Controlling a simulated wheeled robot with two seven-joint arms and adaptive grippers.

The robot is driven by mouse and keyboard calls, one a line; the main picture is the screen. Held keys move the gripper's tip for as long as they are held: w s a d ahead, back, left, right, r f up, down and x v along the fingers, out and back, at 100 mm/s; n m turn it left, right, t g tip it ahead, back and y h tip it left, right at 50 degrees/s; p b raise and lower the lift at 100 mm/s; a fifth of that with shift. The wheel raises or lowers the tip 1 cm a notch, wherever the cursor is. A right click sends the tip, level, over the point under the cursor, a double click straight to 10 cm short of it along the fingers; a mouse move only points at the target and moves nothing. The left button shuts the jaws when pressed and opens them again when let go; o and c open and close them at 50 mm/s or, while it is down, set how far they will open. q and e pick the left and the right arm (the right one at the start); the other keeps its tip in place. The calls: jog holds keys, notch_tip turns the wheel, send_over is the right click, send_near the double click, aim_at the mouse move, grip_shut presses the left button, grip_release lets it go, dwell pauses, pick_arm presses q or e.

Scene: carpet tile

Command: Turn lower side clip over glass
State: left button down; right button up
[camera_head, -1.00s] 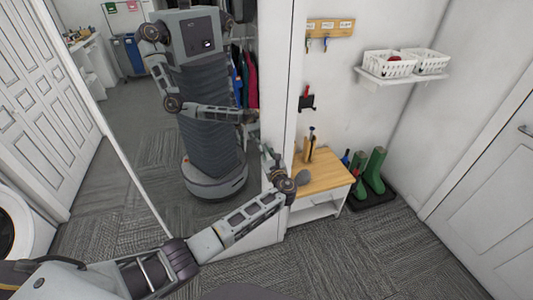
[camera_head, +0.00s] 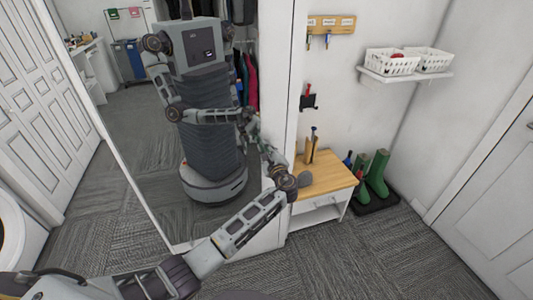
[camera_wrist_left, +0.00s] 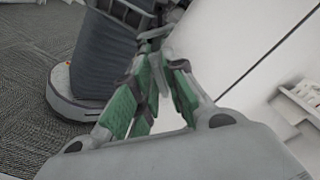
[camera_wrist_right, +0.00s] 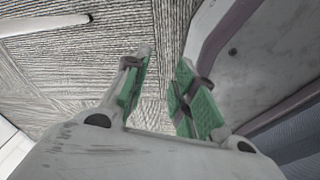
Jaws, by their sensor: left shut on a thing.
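The tall mirror glass (camera_head: 130,170) stands at the left and reflects my body. My left gripper (camera_head: 268,153) is at the mirror's lower right edge, beside the white wall end. In the left wrist view its green-padded fingers (camera_wrist_left: 160,62) converge against the glass, with their reflection just beyond. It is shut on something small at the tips. The lower side clip cannot be made out; the fingers seem to hide it. My right gripper (camera_wrist_right: 163,62) shows only in the right wrist view, open and empty over the carpet.
A wooden-topped bench (camera_head: 326,178) stands just right of the wall end. Green boots (camera_head: 377,174) stand on a dark tray beyond it. A shelf (camera_head: 405,76) with white baskets and a key rack (camera_head: 331,24) are on the wall. Carpet (camera_head: 350,255) in front is clear.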

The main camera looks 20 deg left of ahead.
pick_arm(q)
jog(key=shift+f+n+b, duration=0.2)
jog(key=shift+n+b, duration=3.8)
jog(key=shift+b, duration=0.15)
pick_arm(e)
jog(key=w+a, duration=0.3)
jog(key=w, duration=0.3)
jog(key=w+a+f+t, duration=0.1)
jog(key=w+a, duration=0.1)
jog(key=w, duration=0.5)
jog(key=shift+w+a+y, duration=0.2)
jog(key=shift+a+y, duration=0.1)
jog(key=shift+a, duration=0.1)
pick_arm(q)
jog(key=c, duration=1.6)
grip_release()
jog(key=shift+c, duration=0.2)
jog(key=shift+s, duration=0.1)
jog(key=v, duration=0.7)
jog(key=shift+s+d, duration=0.1)
jog(key=shift+s, duration=0.05)
